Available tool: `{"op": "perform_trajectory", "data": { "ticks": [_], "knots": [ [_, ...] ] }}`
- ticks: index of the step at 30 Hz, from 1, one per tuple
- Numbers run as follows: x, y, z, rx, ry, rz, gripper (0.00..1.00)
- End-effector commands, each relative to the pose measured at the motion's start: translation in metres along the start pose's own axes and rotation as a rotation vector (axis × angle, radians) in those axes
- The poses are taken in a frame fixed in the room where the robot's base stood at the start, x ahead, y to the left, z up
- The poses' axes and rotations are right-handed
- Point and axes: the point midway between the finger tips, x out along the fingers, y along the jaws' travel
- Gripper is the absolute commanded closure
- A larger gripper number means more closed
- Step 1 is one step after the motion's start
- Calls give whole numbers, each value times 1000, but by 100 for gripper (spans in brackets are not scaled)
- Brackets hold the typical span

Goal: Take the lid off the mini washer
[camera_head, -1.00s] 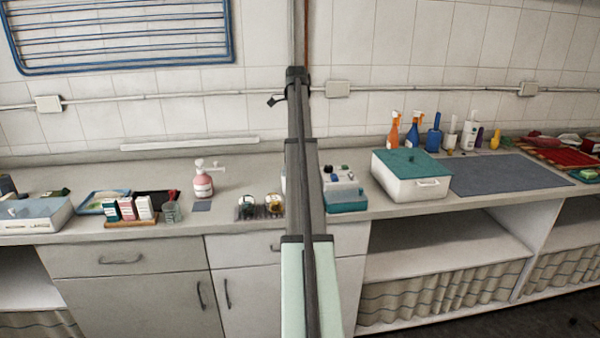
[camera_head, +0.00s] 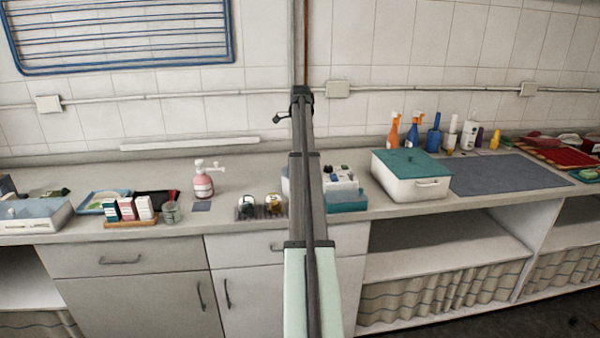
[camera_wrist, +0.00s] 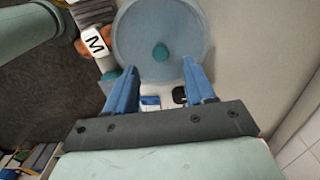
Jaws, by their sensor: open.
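In the wrist view, a round, translucent blue lid (camera_wrist: 133,36) with a teal knob (camera_wrist: 161,53) at its middle fills the upper centre. I take it for the mini washer's lid. My gripper (camera_wrist: 160,66) has its two blue fingers spread apart, with the knob lying between the lines of their tips. Nothing is held. I cannot tell how high the fingertips are above the lid. In the head view my arm covers the middle of the counter, and I cannot make out the round lid or the fingers there.
A teal-and-white box (camera_head: 347,202) stands right of my arm, and a larger teal-lidded white box (camera_head: 410,175) farther right. Two small jars (camera_head: 258,206) stand left of my arm, near a pink pump bottle (camera_head: 203,181). A grey mat (camera_head: 505,174) lies at right.

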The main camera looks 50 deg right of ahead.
Motion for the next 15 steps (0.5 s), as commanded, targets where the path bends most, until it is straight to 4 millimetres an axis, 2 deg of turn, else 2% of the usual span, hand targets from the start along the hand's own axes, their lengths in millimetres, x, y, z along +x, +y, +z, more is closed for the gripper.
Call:
{"op": "perform_trajectory", "data": {
  "ticks": [10,15],
  "knots": [
    [41,0,2,0,0,2,46],
    [49,0,1,0,0,0,46]
  ]
}}
